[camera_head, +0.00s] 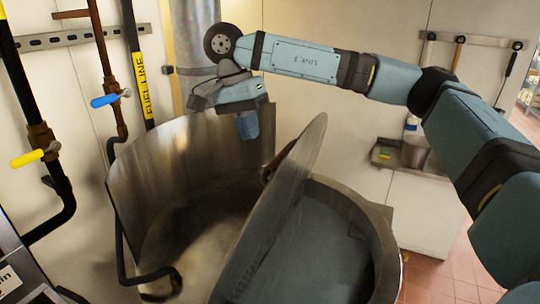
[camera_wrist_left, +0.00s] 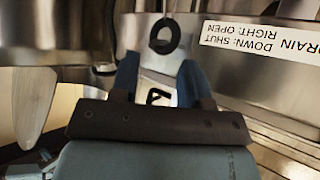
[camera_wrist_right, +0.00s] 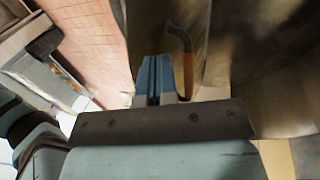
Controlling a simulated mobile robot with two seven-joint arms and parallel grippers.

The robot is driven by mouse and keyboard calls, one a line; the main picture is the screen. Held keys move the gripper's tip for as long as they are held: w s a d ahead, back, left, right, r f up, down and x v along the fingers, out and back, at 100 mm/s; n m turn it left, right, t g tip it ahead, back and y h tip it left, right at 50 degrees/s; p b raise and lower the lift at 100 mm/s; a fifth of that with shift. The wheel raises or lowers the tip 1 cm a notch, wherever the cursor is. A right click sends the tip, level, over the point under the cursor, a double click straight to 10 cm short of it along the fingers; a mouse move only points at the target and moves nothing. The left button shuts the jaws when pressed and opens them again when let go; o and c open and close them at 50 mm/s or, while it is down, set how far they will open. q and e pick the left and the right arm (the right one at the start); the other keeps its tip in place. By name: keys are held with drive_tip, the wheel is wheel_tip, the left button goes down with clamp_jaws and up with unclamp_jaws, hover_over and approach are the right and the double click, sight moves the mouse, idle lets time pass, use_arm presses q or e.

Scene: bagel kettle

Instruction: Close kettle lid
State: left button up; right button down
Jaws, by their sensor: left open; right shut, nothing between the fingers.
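The kettle (camera_head: 378,240) is a wide round steel vessel, its dark inside showing on the right in the head view. Its lid (camera_head: 290,215) is a steel disc standing steeply tilted over the opening. A brown handle (camera_head: 283,158) shows partly at the lid's left side; a bent handle with an orange-brown grip (camera_wrist_right: 188,72) shows in the right wrist view. My right gripper (camera_head: 247,124) is shut and empty, pointing down to the left of the lid's upper edge. Its blue fingertips (camera_wrist_right: 155,75) appear beside the grip, not around it. My left gripper (camera_wrist_left: 157,75) is open, outside the head view.
A tall curved steel wall (camera_head: 150,170) stands left of the lid. Pipes with a blue valve (camera_head: 108,100) and yellow valve (camera_head: 27,158) line the left. A drain label (camera_wrist_left: 262,45) and black ring (camera_wrist_left: 165,36) are near my left gripper. A shelf (camera_head: 408,158) hangs at right.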

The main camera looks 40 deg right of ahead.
drive_tip(key=s+f, duration=0.1)
drive_tip(key=s+d+f, duration=0.1)
drive_tip(key=s+f, duration=0.1)
drive_tip(key=s+d+f, duration=0.1)
drive_tip(key=f, duration=0.1)
drive_tip(key=shift+s+d+f+p, duration=0.1)
drive_tip(key=shift+s+d+p, duration=0.1)
drive_tip(key=shift+p, duration=0.1)
use_arm(q)
drive_tip(key=shift+w+a+r, duration=0.15)
drive_tip(key=shift+w+r, duration=0.25)
drive_tip(key=shift+r, duration=0.05)
use_arm(e)
drive_tip(key=shift+w, duration=0.1)
use_arm(q)
drive_tip(key=shift+f, duration=0.1)
